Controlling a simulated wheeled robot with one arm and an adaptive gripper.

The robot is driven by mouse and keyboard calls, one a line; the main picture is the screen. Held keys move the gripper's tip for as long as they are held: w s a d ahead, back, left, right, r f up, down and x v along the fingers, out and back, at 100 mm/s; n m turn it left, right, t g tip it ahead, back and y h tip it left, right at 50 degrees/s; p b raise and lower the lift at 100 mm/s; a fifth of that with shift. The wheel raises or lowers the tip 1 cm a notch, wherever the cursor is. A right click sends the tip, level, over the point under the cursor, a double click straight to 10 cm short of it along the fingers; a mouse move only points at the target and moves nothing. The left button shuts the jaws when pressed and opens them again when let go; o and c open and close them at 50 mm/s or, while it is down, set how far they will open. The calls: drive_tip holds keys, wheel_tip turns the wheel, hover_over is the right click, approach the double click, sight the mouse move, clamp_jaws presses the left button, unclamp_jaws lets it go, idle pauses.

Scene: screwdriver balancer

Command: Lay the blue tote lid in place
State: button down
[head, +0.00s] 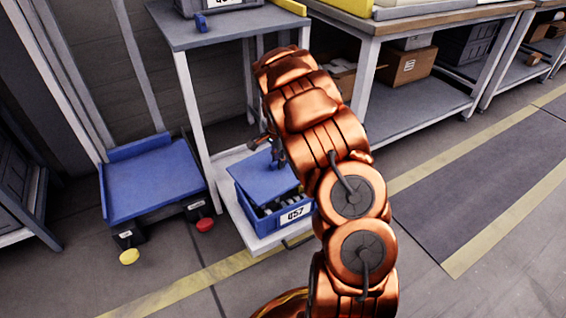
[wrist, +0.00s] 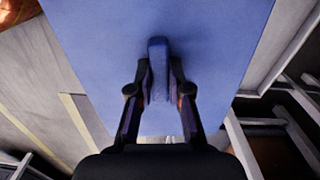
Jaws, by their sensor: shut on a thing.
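The blue lid (head: 262,172) is above the blue tote (head: 270,220), tilted, and covers the back part of its opening. The tote carries a white label reading 057 and stands on the low shelf; dark contents show at its open front. In the wrist view the lid (wrist: 220,40) fills the middle as a flat blue panel with an upright blue handle (wrist: 158,55). My gripper (wrist: 160,90) is shut on that handle, one finger on each side. In the head view my gripper (head: 268,147) is partly hidden by my arm. I cannot tell whether the lid touches the tote rim.
A grey shelf post (head: 192,105) stands left of the tote, with an upper shelf (head: 225,28) above it. A blue tray-like platform (head: 150,182) with yellow and red knobs is at the left. A workbench (head: 420,100) stands at the right. The floor in front is clear.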

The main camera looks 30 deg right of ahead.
drive_tip(key=shift+s+d+f+m, duration=0.3)
drive_tip(key=shift+d+f+m, duration=0.4)
drive_tip(key=shift+f+m, duration=0.1)
wheel_tip(320, 180, down, 5)
drive_tip(key=b, duration=0.2)
drive_tip(key=shift+b, duration=0.3)
drive_tip(key=shift+a+p, duration=0.15)
drive_tip(key=shift+p, duration=0.25)
drive_tip(key=shift+f+p, duration=0.45)
drive_tip(key=shift+f, duration=0.45)
idle(2.2)
drive_tip(key=c, duration=1)
unclamp_jaws()
drive_tip(key=shift+r, duration=0.1)
wheel_tip(320, 180, up, 12)
drive_tip(key=shift+f, duration=0.1)
